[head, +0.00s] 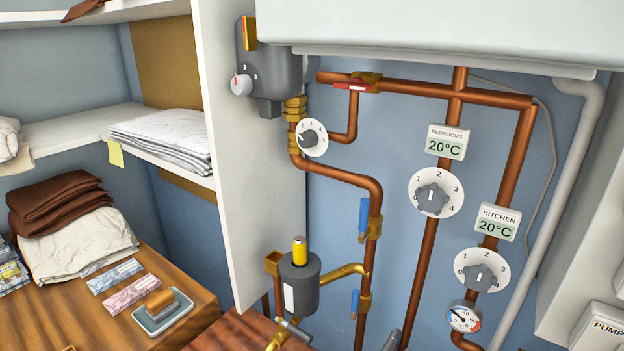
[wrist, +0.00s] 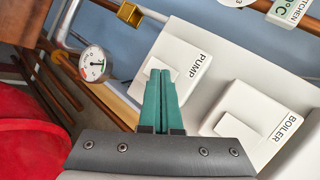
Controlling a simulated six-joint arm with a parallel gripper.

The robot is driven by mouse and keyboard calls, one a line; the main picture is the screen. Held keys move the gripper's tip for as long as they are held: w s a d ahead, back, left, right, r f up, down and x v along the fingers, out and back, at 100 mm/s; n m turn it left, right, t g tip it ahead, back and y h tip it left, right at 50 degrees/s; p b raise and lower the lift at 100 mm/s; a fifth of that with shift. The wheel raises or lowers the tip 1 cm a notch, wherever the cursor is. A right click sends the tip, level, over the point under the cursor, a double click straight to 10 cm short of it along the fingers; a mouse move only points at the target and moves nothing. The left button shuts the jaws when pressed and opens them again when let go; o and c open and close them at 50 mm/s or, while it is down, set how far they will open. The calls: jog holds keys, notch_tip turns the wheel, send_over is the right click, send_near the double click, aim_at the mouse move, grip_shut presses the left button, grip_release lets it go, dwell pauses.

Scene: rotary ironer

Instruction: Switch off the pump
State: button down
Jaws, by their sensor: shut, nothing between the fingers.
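The white pump switch, lettered PUMP (wrist: 195,48), is in the upper middle of the wrist view. Part of it also shows at the lower right corner of the head view (head: 601,325). My gripper (wrist: 160,72) has teal fingers, shut together and empty. Its fingertips overlap the lower left part of the pump switch in the wrist view and hide some of its rocker. I cannot tell whether they touch it, or which way the rocker is set. My gripper is not visible in the head view.
A matching switch lettered BOILER (wrist: 264,110) lies right of the fingers. A pressure gauge (wrist: 95,64) and pipes are to the left, with a large red object (wrist: 30,142) below them. Dials, valves and copper pipes (head: 428,270) cover the blue wall.

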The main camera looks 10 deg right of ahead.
jog(key=shift+s, duration=0.1)
jog(key=shift+s+a+f, duration=0.1)
jog(key=shift+s+a, duration=0.3)
jog(key=shift+a, duration=0.1)
jog(key=s+a, duration=0.3)
jog(key=shift+s+a+f, duration=0.25)
jog(key=shift+f, duration=0.05)
dwell(0.3)
